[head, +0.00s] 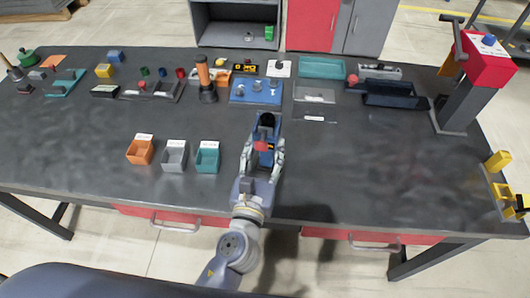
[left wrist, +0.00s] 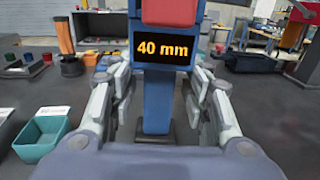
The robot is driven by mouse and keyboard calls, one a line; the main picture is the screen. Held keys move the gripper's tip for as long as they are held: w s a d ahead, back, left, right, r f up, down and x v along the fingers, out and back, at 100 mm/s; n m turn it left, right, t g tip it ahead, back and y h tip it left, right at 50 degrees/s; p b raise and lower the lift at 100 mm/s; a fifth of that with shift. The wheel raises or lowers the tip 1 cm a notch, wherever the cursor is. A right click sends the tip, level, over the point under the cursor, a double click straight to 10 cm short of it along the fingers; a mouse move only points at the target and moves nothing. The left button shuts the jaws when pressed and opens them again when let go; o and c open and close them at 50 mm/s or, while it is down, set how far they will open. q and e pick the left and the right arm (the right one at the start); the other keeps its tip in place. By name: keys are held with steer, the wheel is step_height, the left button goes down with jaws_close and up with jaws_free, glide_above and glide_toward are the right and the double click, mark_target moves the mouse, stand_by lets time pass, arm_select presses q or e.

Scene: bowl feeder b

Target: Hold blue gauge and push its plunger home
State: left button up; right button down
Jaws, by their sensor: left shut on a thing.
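The blue gauge (head: 266,128) stands over the middle of the table in the head view. In the left wrist view its blue body (left wrist: 156,100) is upright, with a black label reading "40 mm". Its red plunger (head: 261,146) shows on the gauge's near side, and as a red block (left wrist: 172,11) above the label in the wrist view, cut by the top edge. My left gripper (head: 264,150) is shut on the gauge, one finger on each side. The gauge's base seems close to the tabletop; whether it touches I cannot tell. My right gripper is not in view.
Orange (head: 140,151), grey (head: 174,156) and teal (head: 207,158) bins stand left of the gripper. A blue block fixture (head: 256,91) and an orange-handled post (head: 203,75) stand behind. A red-headed press (head: 484,62) is at the right.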

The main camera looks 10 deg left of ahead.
arm_select(q)
steer(key=shift+w+a+r+p, duration=0.1)
steer(key=shift+w+p, duration=0.25)
steer(key=shift+w, duration=0.5)
steer(key=shift+w+a+r+p, duration=0.1)
steer(key=shift+w+p, duration=0.2)
steer(key=shift+w, duration=0.55)
steer(key=shift+w+a+f+p, duration=0.15)
steer(key=shift+w+p, duration=0.2)
steer(key=shift+w, duration=0.95)
steer(key=shift+f, duration=0.15)
steer(key=shift+f+b, duration=2.3)
steer(key=shift+f, duration=0.1)
steer(key=o, duration=0.4)
steer(key=shift+s+f, duration=0.1)
steer(key=c, duration=0.6)
